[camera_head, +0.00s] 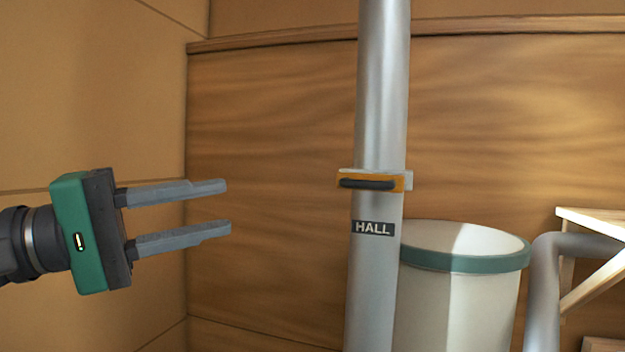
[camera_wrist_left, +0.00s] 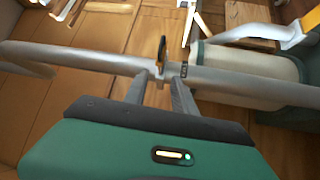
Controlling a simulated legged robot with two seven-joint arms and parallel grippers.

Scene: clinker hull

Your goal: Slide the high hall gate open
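The hall gate (camera_head: 371,183) is an orange slide plate with a dark handle, set across a vertical grey metal pipe (camera_head: 381,90). A black label reading HALL (camera_head: 373,228) is on the pipe just below it. In the left wrist view the gate (camera_wrist_left: 162,52) shows on the pipe, ahead of the fingertips. My left gripper (camera_head: 229,207) is open and empty, with its two fingers pointing right toward the pipe. It is to the left of the gate and slightly lower, apart from it in the head view. My right gripper is in neither view.
A white bin with a green rim (camera_head: 465,262) stands right of the pipe, close beside it. Another grey pipe bends at the far right (camera_head: 545,290), near a wooden shelf bracket (camera_head: 595,222). Wooden walls stand behind. The space between gripper and pipe is clear.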

